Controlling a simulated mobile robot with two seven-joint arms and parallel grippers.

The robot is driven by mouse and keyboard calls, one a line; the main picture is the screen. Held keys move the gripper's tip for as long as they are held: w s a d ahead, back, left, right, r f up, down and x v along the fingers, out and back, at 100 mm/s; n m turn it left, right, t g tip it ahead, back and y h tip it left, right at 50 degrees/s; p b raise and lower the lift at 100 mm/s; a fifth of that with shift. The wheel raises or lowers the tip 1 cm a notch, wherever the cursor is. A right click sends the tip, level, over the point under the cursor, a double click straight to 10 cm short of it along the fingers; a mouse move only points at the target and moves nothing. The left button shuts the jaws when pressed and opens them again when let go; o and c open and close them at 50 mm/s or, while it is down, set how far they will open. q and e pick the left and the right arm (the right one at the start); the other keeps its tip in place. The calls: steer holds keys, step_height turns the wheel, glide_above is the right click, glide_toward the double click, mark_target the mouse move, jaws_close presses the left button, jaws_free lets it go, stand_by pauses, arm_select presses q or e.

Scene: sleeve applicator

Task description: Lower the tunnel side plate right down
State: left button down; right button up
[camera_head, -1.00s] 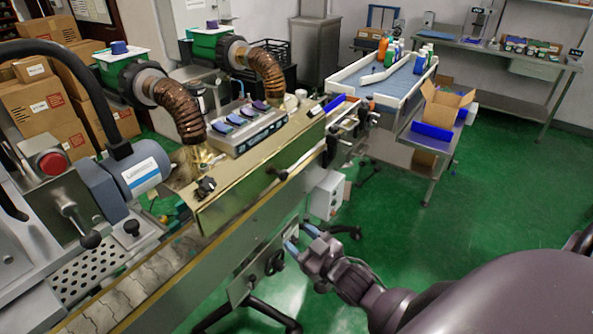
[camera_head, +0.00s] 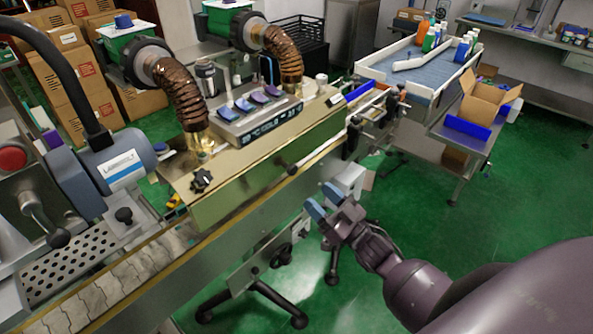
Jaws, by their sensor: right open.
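The shrink tunnel (camera_head: 245,140) is a long brass-coloured housing over the conveyor, with two brown ribbed hoses entering its top. Its side plate (camera_head: 225,209) is the greenish-gold panel along the near side, with a dark knob (camera_head: 292,169) on it. The plate's lower edge lies close to the conveyor rail; I cannot tell whether a gap is left. My right gripper (camera_head: 320,202) has blue fingertips and is open and empty. It is in front of the conveyor, to the right of and below the plate, apart from it. My left gripper is not in view.
The conveyor (camera_head: 110,287) runs from lower left under the tunnel. A grey box (camera_head: 347,180) sits on its side behind my right gripper. A packing table with a cardboard box (camera_head: 487,102) stands at right. Green floor is free at right.

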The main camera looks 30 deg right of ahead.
mark_target(295, 172)
steer(key=x, duration=0.8)
steer(key=shift+w+a+p, duration=0.1)
steer(key=shift+w+p, duration=0.25)
jaws_close()
